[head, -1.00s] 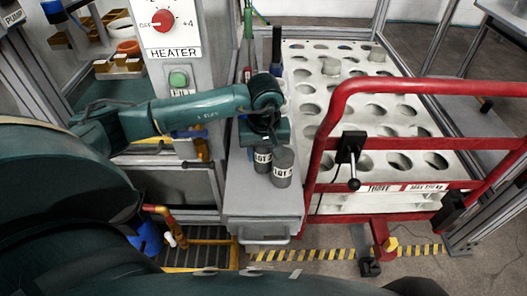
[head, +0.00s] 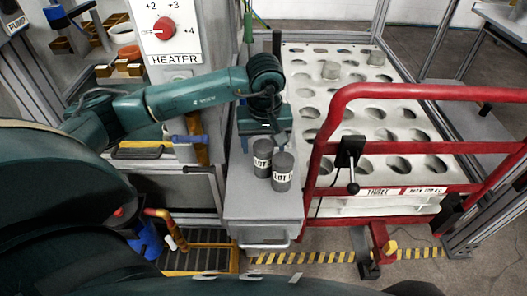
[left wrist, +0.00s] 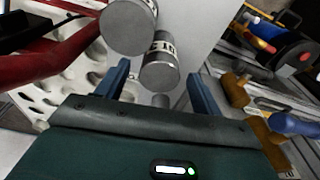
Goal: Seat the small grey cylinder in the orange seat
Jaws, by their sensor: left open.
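Two dark grey cylinders with white LOT labels, a rear one (head: 262,165) and a front one (head: 282,178), stand upright close together on the grey bench top (head: 262,205). In the left wrist view they show beyond my left gripper, the nearer-labelled one (left wrist: 160,72) and a larger-looking one (left wrist: 128,28). My left gripper (head: 264,132) is open, pointing down behind the labelled cylinders. An orange round piece (head: 130,52), possibly the seat, lies on the left-hand bench.
A red-railed cart (head: 430,92) with a white holed tray (head: 400,125) stands to the right. A heater panel (head: 178,28) rises behind my left arm. The bench front is clear.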

